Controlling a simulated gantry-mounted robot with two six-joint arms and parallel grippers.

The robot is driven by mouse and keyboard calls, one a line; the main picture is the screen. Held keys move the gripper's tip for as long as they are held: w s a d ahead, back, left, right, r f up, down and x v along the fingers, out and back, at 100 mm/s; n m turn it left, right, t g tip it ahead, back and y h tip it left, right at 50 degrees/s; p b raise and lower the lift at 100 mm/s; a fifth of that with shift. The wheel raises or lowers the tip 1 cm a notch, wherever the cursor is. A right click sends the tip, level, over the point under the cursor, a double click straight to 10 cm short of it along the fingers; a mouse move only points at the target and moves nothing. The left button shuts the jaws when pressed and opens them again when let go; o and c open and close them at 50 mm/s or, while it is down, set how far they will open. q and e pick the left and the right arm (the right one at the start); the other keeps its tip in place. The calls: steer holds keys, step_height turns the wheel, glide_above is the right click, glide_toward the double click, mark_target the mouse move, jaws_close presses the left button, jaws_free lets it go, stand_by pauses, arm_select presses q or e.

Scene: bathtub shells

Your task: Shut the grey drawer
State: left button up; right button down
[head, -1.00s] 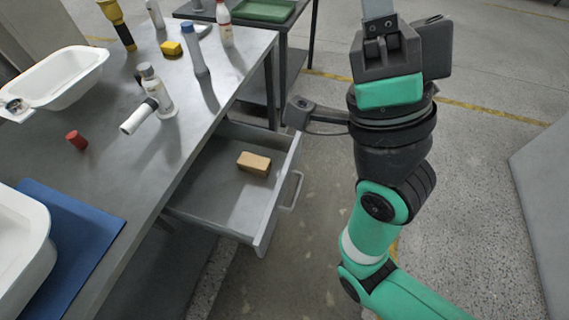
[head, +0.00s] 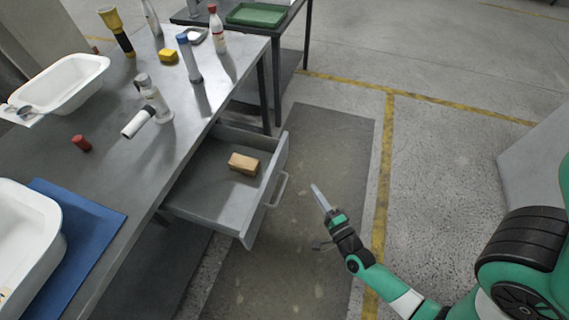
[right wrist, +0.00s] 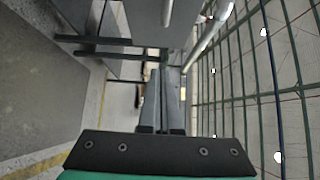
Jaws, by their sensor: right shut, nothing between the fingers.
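The grey drawer (head: 215,190) is pulled out from under the metal table in the head view. Its front panel (head: 264,194) faces right and carries a bar handle (head: 277,190). A tan block (head: 243,163) lies inside it. My right gripper (head: 317,192) is shut and empty, to the right of the handle and apart from it, its fingers pointing up and left in the picture. In the right wrist view the closed fingers (right wrist: 164,82) point toward a grey panel at the top, with a pale bar beside it. My left gripper is not in view.
The table (head: 100,185) holds white tubs (head: 62,84), several bottles, a yellow block (head: 168,56), a red cap (head: 81,143) and a blue mat (head: 85,235). A second table with a green tray (head: 262,13) stands behind. The floor right of the drawer is clear.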

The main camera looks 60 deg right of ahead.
steer(key=b, duration=0.2)
glide_toward(283, 156)
steer(key=d, duration=0.4)
steer(key=w+p, duration=0.1)
steer(key=w, duration=0.3)
steer(key=shift+f, duration=0.1)
steer(key=shift+w+a+f, duration=0.1)
steer(key=shift+w, duration=0.25)
